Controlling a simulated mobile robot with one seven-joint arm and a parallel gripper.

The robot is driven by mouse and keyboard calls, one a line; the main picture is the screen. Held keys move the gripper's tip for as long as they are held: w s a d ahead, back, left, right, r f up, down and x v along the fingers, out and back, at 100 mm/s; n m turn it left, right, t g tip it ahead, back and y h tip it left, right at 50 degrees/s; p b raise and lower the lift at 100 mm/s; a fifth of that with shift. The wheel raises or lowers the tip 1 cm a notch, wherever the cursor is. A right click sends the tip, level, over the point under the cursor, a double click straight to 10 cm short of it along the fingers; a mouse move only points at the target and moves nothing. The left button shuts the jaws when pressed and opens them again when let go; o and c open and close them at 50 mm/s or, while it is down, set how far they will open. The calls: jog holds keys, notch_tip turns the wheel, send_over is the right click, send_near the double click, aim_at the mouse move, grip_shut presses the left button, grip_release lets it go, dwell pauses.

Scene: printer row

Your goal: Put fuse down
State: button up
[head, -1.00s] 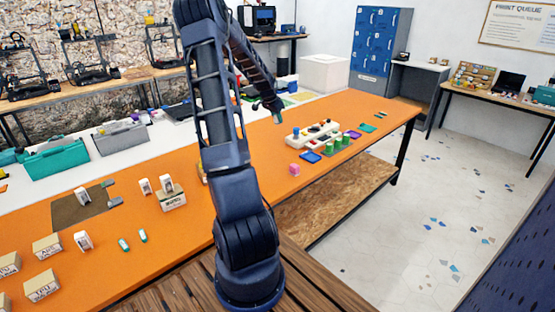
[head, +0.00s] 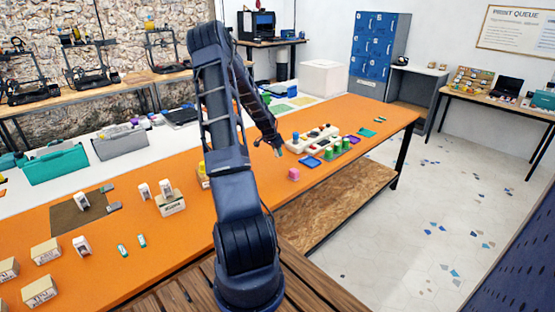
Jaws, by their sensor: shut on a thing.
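My gripper (head: 277,150) is at the end of my arm, over the orange table (head: 235,285) and just left of the white block with coloured parts. It is small and dark in the head view. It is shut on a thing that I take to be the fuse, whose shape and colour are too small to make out. I cannot tell whether the fuse touches the table.
A white block (head: 313,138) with coloured parts lies right of my gripper. Small boxes (head: 171,203) and two green-and-white pieces (head: 142,240) lie on the left.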

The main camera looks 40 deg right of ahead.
jog(key=shift+f, duration=2.1)
jog(key=shift+f, duration=0.15)
jog(key=o, duration=1)
